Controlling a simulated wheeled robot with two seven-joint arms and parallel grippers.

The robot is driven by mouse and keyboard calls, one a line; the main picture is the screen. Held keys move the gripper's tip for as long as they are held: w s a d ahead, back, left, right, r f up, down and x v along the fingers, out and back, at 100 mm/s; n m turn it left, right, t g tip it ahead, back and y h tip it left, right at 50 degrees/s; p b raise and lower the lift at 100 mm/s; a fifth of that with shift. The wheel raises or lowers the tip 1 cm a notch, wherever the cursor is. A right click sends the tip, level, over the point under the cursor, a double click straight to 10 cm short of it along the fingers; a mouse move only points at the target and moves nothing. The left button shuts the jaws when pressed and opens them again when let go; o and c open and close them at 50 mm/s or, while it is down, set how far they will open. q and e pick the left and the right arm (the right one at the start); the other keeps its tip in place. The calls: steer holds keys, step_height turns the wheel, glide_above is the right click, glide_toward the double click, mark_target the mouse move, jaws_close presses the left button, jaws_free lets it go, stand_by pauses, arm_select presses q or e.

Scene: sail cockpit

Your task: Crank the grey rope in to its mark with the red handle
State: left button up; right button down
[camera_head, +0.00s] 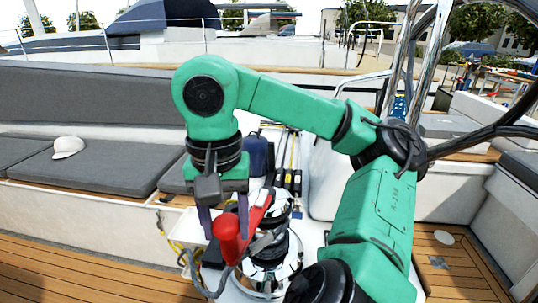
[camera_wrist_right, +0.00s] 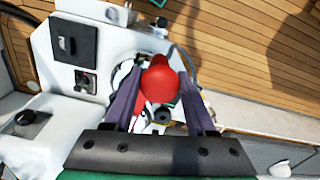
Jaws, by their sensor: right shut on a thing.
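The red handle (camera_head: 229,238) stands on the chrome winch (camera_head: 268,272), its red arm reaching up and right over the winch top. My right gripper (camera_head: 226,222) comes down from above with its dark fingers on both sides of the red grip. In the right wrist view the red knob (camera_wrist_right: 160,80) sits between the two fingers (camera_wrist_right: 158,95), and the gripper is shut on it. A grey rope (camera_head: 205,288) hangs in a loop at the left of the winch. I cannot make out a mark on it. My left gripper is not in view.
Several rope clutches and lines (camera_head: 290,165) lie behind the winch. A white cap (camera_head: 68,147) rests on the grey bench cushion (camera_head: 100,165) at the left. A steering wheel (camera_head: 470,135) and chrome rail stand at the right. The wooden floor (camera_head: 80,270) at the front left is clear.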

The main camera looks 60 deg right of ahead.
steer(key=shift+s+d+f, duration=0.1)
steer(key=shift+f, duration=0.1)
steer(key=s+n+b, duration=0.1)
steer(key=s+b, duration=0.1)
steer(key=s+d+n+b, duration=0.1)
steer(key=s+b, duration=0.1)
steer(key=shift+r+n, duration=0.1)
steer(key=shift+n, duration=0.2)
steer(key=w+m+p, duration=0.1)
steer(key=w+p, duration=0.1)
steer(key=w+a+m+p, duration=0.1)
steer(key=p, duration=0.1)
steer(key=shift+w+r, duration=0.2)
steer(key=shift+w, duration=0.15)
steer(key=shift+w+f+m, duration=0.15)
steer(key=shift+w+m, duration=0.05)
steer(key=shift+m, duration=0.1)
